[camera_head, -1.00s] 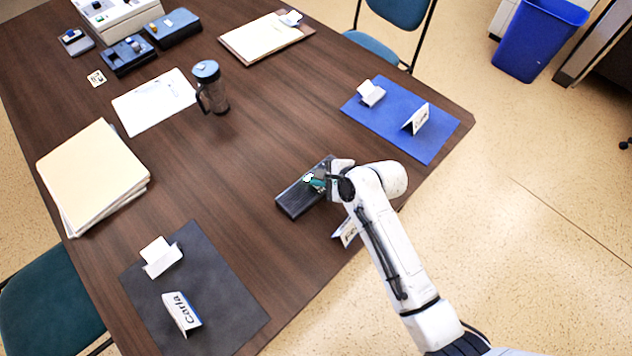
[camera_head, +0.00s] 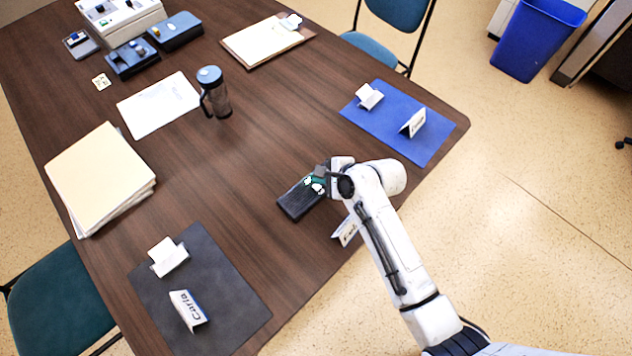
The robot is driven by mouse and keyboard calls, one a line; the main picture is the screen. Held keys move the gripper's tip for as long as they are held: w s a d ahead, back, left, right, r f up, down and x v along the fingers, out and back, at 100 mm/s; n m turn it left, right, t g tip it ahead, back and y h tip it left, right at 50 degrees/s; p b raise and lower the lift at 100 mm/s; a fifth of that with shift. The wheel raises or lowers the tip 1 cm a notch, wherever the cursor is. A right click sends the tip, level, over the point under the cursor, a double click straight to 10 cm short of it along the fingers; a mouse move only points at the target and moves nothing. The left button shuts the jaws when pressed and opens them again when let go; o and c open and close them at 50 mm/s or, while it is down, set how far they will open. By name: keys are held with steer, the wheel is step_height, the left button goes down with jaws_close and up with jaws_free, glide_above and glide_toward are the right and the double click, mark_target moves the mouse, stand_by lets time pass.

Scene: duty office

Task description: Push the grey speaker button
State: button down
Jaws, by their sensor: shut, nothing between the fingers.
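A dark speaker box (camera_head: 297,204) with a ribbed top lies on the brown table near its front edge. My gripper (camera_head: 315,184) is over the far end of this box, shut and with nothing held. Small green and white parts show at its tip. I cannot tell whether the tip touches the box or is just above it. I cannot make out a grey button on the box; that end is covered by my gripper.
A name card (camera_head: 346,231) stands right beside my arm. A blue mat (camera_head: 395,125) with cards lies to the right, a dark mat (camera_head: 225,285) to the lower left. A lidded mug (camera_head: 213,95) stands farther back. Table between mug and box is clear.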

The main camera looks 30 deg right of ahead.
mark_target(319, 188)
steer(key=shift+r+p, duration=1.3)
steer(key=shift+r, duration=0.95)
